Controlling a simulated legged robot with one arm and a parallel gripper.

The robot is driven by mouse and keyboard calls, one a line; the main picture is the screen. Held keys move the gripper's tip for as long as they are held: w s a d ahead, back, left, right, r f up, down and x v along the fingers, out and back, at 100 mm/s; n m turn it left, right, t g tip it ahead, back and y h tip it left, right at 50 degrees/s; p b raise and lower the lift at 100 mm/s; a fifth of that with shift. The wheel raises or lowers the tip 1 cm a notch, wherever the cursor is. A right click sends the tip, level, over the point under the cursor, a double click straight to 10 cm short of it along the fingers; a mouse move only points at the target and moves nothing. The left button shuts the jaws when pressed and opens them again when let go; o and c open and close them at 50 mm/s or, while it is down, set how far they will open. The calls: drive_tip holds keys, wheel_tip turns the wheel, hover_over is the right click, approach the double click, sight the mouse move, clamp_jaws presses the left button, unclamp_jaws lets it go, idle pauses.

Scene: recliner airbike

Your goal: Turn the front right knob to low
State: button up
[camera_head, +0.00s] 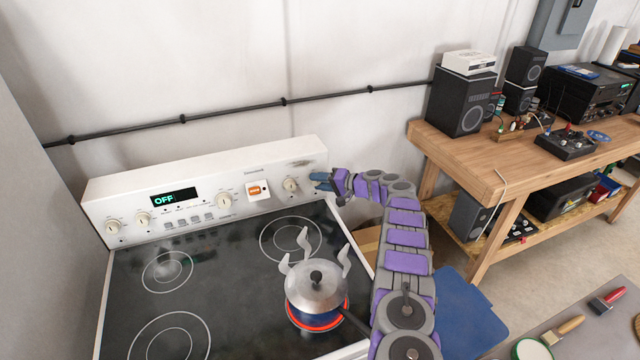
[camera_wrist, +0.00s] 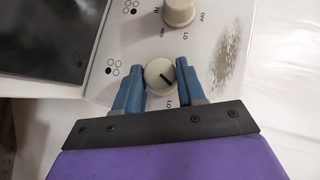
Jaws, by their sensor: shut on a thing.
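My gripper (camera_wrist: 155,78) has its two blue fingers around a cream round knob (camera_wrist: 160,75), shut on its sides. A dark pointer line on this knob slants to the lower right in the wrist view, towards a partly covered "Lo" mark beside the fingers. In the head view my gripper (camera_head: 322,182) is at the right end of the stove's control panel (camera_head: 225,175) and hides the held knob. Another knob (camera_head: 290,184) shows just left of it; a neighbouring knob (camera_wrist: 178,12) with LO and OFF marks shows at the wrist view's top.
A lidded metal pot (camera_head: 315,285) stands on a red-glowing burner at the cooktop's front right, its dark handle reaching towards my arm. White wisps rise around it. The panel display (camera_head: 174,197) reads OFF. A wooden workbench (camera_head: 490,175) stands to the right.

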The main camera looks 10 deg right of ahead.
drive_tip(key=f+m+y+b, duration=0.1)
drive_tip(key=m+y+b, duration=0.1)
drive_tip(key=b, duration=0.2)
drive_tip(key=shift+d+f+t, duration=0.15)
drive_tip(key=shift+t, duration=0.25)
drive_tip(key=shift+m+t+y+b, duration=0.5)
drive_tip(key=shift+m+y+b, duration=0.3)
drive_tip(key=shift+m+b, duration=0.3)
drive_tip(key=o, duration=1.1)
drive_tip(key=shift+w, duration=0.1)
drive_tip(key=shift+c, duration=0.2)
drive_tip(key=shift+r, duration=0.2)
drive_tip(key=shift+d, duration=0.1)
drive_tip(key=shift+s+d+p, duration=0.4)
drive_tip(key=shift+d, duration=0.1)
drive_tip(key=p+v, duration=0.3)
drive_tip(key=v, duration=1.3)
drive_tip(key=shift+f, duration=0.3)
